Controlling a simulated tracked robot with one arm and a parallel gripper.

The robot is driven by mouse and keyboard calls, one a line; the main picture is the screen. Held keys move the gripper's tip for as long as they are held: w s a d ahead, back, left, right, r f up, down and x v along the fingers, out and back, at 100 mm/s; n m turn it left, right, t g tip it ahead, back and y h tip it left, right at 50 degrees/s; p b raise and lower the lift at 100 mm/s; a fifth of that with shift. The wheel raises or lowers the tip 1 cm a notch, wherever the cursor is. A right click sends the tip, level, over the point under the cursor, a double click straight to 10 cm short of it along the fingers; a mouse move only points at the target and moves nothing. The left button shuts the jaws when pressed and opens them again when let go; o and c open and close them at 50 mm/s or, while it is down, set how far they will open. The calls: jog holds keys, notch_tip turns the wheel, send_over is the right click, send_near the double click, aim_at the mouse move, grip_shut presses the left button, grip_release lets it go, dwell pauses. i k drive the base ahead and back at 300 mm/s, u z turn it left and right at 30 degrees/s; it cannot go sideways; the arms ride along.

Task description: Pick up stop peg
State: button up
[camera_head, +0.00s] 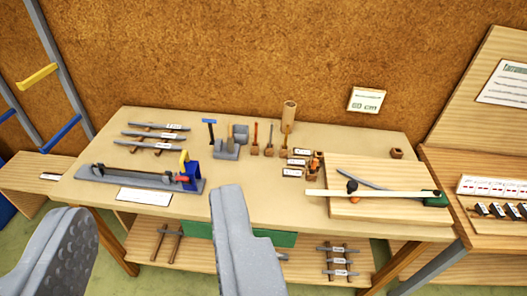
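My gripper (151,205) is open, its two grey fingers wide apart in the foreground with nothing held between them. The workbench (250,180) is beyond and below the fingers. I cannot tell for sure which small piece is the stop peg. Candidates are the small brown and orange pieces (316,163) by the white labels, left of the wooden board, and a small brown wooden piece (397,153) near the bench's back right. A black-and-orange knob (352,187) also sits on the board. None touches my gripper.
A grey rail with a blue and yellow clamp (189,175) lies front left. Labelled strips (155,138) lie behind it. Tools stand in blocks (227,150) mid-bench, near a wooden cylinder (289,115). The board (380,209) carries pale and grey strips. A second table (470,235) stands right.

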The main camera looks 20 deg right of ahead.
aim_at(315, 161)
jog(key=u, duration=0.2)
jog(key=i, duration=1.45)
jog(key=z, duration=0.35)
